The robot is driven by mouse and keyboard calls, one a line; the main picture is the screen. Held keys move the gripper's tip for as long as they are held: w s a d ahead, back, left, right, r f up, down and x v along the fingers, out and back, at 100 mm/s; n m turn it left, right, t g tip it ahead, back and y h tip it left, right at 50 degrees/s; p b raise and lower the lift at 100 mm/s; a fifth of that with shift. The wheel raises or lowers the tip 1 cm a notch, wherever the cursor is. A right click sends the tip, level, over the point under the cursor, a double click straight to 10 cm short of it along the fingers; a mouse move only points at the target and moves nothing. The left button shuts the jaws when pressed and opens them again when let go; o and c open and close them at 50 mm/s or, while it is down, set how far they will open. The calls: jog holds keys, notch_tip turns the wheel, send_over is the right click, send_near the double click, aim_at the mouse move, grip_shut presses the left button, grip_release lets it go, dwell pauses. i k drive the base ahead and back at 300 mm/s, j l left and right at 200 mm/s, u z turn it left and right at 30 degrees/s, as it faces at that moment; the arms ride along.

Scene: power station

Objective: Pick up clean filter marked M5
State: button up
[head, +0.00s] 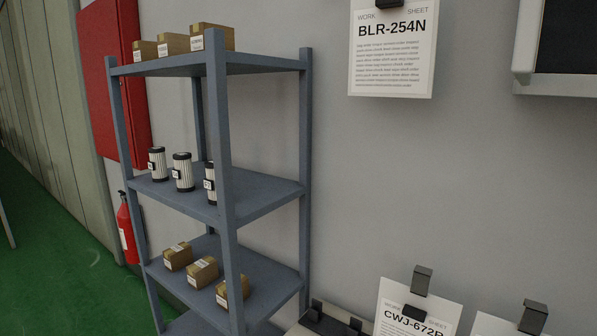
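Three white pleated filters with black caps stand upright in a row on the middle shelf of a blue-grey rack. They are the left filter (157,164), the middle filter (183,172) and the right filter (210,184). Each carries a small label on its front, too small to read here, so I cannot tell which is marked M5. A rack post partly hides the right filter. My gripper is not in view.
The rack (265,193) also holds cardboard boxes on its top shelf (212,37) and lower shelf (203,271). A fire extinguisher (127,230) and red cabinet (129,80) are at left. Work sheets (393,65) hang at right. The middle shelf's right side is bare.

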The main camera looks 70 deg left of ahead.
aim_at(158, 165)
jog(key=u, duration=3)
jog(key=i+j, duration=0.75)
jog(key=i, duration=0.15)
jog(key=i+j+z, duration=0.1)
jog(key=i+j, duration=0.7)
jog(key=i, duration=0.15)
